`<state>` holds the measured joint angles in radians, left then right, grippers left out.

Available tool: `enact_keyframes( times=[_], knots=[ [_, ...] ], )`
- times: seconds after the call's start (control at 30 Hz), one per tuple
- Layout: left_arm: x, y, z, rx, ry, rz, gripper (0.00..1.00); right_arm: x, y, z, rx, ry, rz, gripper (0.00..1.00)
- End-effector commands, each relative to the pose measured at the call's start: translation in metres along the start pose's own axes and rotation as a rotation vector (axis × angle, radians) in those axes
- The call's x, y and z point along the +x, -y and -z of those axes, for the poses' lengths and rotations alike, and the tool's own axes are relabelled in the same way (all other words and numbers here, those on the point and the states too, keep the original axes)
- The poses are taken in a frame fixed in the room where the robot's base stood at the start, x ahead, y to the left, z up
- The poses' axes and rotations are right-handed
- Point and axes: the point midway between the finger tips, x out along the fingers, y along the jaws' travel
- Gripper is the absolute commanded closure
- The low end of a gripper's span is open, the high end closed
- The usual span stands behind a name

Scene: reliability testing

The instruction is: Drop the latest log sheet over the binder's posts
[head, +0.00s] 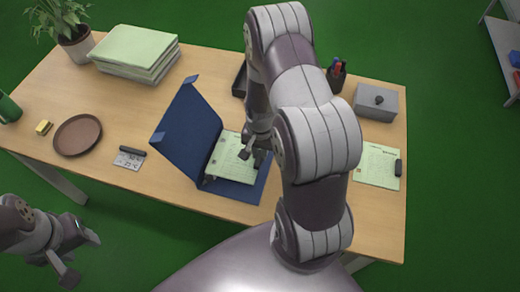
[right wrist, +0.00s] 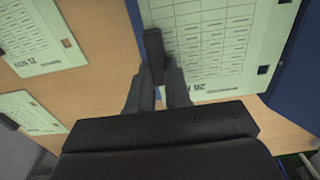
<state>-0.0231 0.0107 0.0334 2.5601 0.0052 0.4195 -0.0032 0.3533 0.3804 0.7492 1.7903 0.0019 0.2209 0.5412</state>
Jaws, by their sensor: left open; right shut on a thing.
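The blue binder (head: 187,130) lies open on the table, its cover raised on the left. A pale green log sheet (head: 233,162) is over its base. My right gripper (head: 253,157) is shut on a black tab (right wrist: 153,50) at that sheet's edge; the sheet (right wrist: 215,40) fills the upper right wrist view. Two dark square holes show along its far edge. I cannot tell whether the posts pass through them. Another log sheet (head: 375,167) lies on the right of the table; the right wrist view shows two sheets outside the binder. My left gripper (head: 82,258) is open and empty, off the table's front left.
A paper stack (head: 135,55), plant (head: 65,28), brown round tray (head: 78,135), yellow block (head: 43,127) and small card (head: 129,159) are on the left. A grey box (head: 375,102) and pen cup (head: 336,78) stand at the back right. My right arm hides the table's middle right.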

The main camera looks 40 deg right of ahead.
Motion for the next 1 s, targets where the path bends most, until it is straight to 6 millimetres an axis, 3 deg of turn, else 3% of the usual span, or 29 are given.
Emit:
enact_keyframes(
  times=[0.6, 1.0],
  knots=[
    [-0.0040, 0.0000, 0.0006, 0.000, 0.000, 0.000, 0.50, -0.0014, -0.0003, -0.0004, 0.000, 0.000, 0.000, 1.00],
    [0.0019, 0.0000, -0.0002, 0.000, 0.000, 0.000, 0.50, 0.0077, -0.0004, -0.0006, 0.000, 0.000, 0.000, 1.00]
  ],
)
